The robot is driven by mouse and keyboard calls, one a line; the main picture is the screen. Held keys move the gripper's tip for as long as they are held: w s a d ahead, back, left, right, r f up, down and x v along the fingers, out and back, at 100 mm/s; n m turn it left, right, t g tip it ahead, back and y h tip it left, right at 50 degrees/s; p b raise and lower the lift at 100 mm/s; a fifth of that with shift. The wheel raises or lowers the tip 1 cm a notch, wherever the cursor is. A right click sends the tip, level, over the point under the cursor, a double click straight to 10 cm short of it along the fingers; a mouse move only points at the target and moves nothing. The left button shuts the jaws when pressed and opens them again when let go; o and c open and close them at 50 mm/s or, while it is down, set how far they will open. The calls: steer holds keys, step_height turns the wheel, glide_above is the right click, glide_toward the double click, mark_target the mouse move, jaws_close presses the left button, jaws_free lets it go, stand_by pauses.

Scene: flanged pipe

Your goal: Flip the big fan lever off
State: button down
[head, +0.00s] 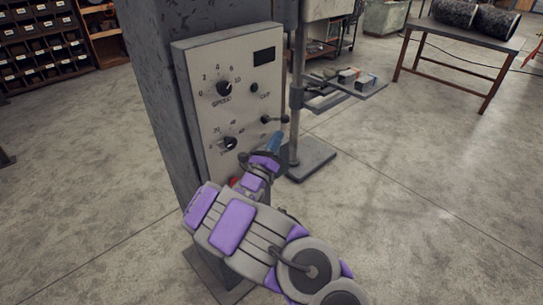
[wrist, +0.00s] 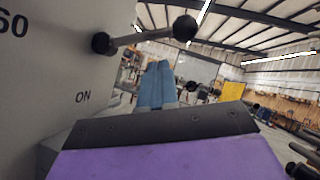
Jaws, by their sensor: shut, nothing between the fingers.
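The lever (head: 274,119) sticks out to the right from the right side of the grey control panel (head: 192,75). In the wrist view the lever (wrist: 146,37) is a metal rod with a black ball at each end, slanting slightly up to the right. An "ON" mark shows below it on the panel. My gripper (head: 273,144) is just below the lever in the head view. In the wrist view its blue fingers (wrist: 155,82) are together and empty, with their tips below the rod and a visible gap between. I cannot tell the depth between them.
The panel has a speed knob (head: 223,88), a lower dial (head: 230,143) and a dark display (head: 264,57). A red part (head: 235,182) is partly hidden behind my arm. A machine column (head: 297,100) with a small table (head: 345,92) stands right behind. Floor at right is clear.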

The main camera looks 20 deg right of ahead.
mark_target(277, 120)
steer(key=shift+w+r, duration=0.3)
steer(key=shift+r, duration=0.3)
steer(key=shift+w+r, duration=0.3)
steer(key=shift+r, duration=0.25)
steer(key=shift+w+a+r+n+t+y+p, duration=0.1)
steer(key=shift+r+n+t+y+p, duration=0.1)
steer(key=shift+r+n+p, duration=0.3)
steer(key=shift+w+a+r+n+t+y+p, duration=0.1)
steer(key=shift+r+n+y+p, duration=0.1)
steer(key=shift+r+n+p, duration=0.3)
steer(key=shift+f, duration=0.1)
